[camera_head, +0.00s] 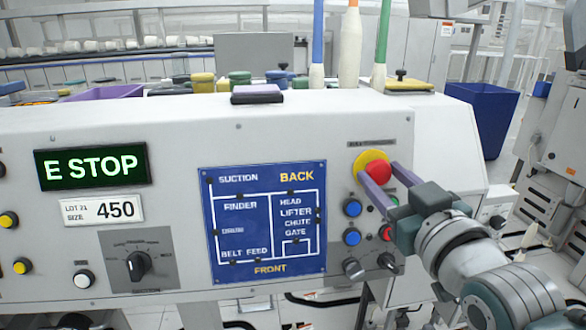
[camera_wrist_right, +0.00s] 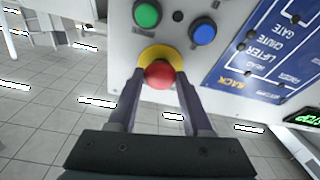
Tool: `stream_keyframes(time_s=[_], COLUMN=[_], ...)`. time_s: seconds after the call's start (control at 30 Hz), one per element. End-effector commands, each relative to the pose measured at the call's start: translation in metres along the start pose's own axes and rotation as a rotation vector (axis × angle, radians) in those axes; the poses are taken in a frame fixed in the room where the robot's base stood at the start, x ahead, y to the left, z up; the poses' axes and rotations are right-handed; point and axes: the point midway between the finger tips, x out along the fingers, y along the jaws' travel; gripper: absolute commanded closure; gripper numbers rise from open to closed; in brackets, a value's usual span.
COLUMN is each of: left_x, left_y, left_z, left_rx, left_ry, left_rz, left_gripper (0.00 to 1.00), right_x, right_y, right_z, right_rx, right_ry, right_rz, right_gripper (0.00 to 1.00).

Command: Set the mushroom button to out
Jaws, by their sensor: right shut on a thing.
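The mushroom button (camera_head: 377,172) is a red knob on a yellow round plate (camera_head: 361,160), on the right part of the white machine panel. It also shows in the right wrist view (camera_wrist_right: 160,75), between the fingertips. My right gripper (camera_head: 381,173) is shut on the red knob, with one purple finger on each side of it. Its fingertips also show in the right wrist view (camera_wrist_right: 158,85). I cannot tell how far the knob stands out from its plate. The display (camera_head: 93,166) reads E STOP in green. My left gripper is not in view.
A blue diagram plate (camera_head: 230,215) lies to the left. A blue bin (camera_head: 490,118) stands behind at right.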

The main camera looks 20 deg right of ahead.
Motion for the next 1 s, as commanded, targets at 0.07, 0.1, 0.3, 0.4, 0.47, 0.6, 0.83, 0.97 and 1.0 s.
stream_keyframes(time_s=[0.07,0.1,0.3,0.4,0.47,0.6,0.83,0.97,1.0], left_x=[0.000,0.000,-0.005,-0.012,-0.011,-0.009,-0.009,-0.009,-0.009], left_y=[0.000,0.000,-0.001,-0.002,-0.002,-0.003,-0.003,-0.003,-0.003], left_z=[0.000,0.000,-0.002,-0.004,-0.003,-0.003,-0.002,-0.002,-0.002], left_rx=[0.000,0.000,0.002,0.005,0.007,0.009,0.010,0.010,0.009], left_ry=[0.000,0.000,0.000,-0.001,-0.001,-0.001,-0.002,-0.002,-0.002], left_rz=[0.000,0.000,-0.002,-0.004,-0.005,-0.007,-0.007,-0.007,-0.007], left_gripper=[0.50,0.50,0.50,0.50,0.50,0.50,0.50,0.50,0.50], right_x=[0.000,0.000,-0.004,-0.012,-0.012,-0.012,-0.012,-0.012,-0.012], right_y=[0.000,0.000,0.000,0.000,0.000,0.000,0.000,0.000,0.000], right_z=[0.000,0.000,-0.003,-0.006,-0.004,-0.004,-0.004,-0.003,-0.003], right_rx=[0.000,0.000,0.000,0.000,0.000,0.000,0.000,0.000,0.000], right_ry=[0.001,0.001,-0.001,-0.001,0.001,0.004,0.003,0.002,0.001], right_rz=[-0.001,0.000,-0.001,0.000,0.000,0.000,0.000,0.000,0.000], right_gripper=[1.00,1.00,1.00,1.00,1.00,1.00,0.28,0.20,0.20])
